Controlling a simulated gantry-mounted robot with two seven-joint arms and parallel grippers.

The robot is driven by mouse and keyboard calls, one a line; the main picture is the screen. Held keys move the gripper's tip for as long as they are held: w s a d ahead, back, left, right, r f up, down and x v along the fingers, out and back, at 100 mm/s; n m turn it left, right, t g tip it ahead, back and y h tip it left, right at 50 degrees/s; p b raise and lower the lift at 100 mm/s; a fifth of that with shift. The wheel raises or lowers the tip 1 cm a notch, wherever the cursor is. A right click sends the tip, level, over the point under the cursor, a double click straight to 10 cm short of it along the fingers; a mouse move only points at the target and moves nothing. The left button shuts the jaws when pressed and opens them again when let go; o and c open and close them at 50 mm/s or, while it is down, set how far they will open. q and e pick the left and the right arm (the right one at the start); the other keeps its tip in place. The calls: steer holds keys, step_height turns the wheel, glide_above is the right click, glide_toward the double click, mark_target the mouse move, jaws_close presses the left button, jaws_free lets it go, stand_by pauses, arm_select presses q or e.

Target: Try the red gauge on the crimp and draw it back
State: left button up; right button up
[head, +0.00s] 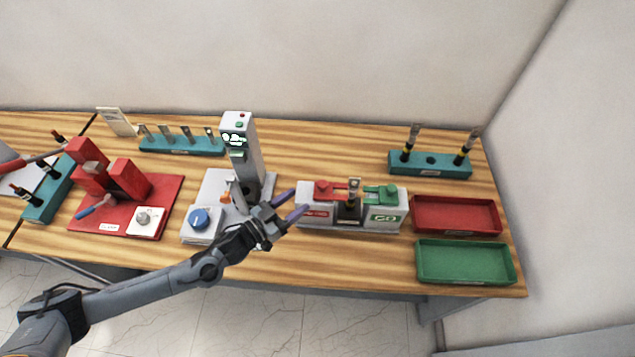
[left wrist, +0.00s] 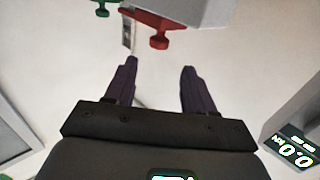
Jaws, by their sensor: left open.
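The gauge stand (head: 313,218) holds a red gauge (head: 327,189) on its left block, marked NO GO, and a green gauge (head: 384,192) on its right block, marked GO. Between them an upright dark part with a metal lug, the crimp (head: 354,190), stands in the stand. My left gripper (head: 296,203) is open and empty, just left of the stand, its two purple fingers pointing toward it. In the left wrist view the red gauge (left wrist: 158,32) shows beyond the open fingers (left wrist: 159,70), apart from them. The green gauge (left wrist: 103,6) is partly cut off there.
A grey press (head: 242,150) with a blue knob stands left of the stand, close to my left arm. A red tray (head: 455,232) and a green tray (head: 466,279) lie to the right. A teal rack (head: 431,171) with two upright parts stands behind. A red clamp fixture (head: 125,180) is at left.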

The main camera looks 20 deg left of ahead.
mark_target(319, 187)
arm_select(q)
steer(key=p+x, duration=0.1)
steer(key=x, duration=0.9)
steer(key=shift+d, duration=0.1)
steer(key=shift+c, duration=0.5)
jaws_close()
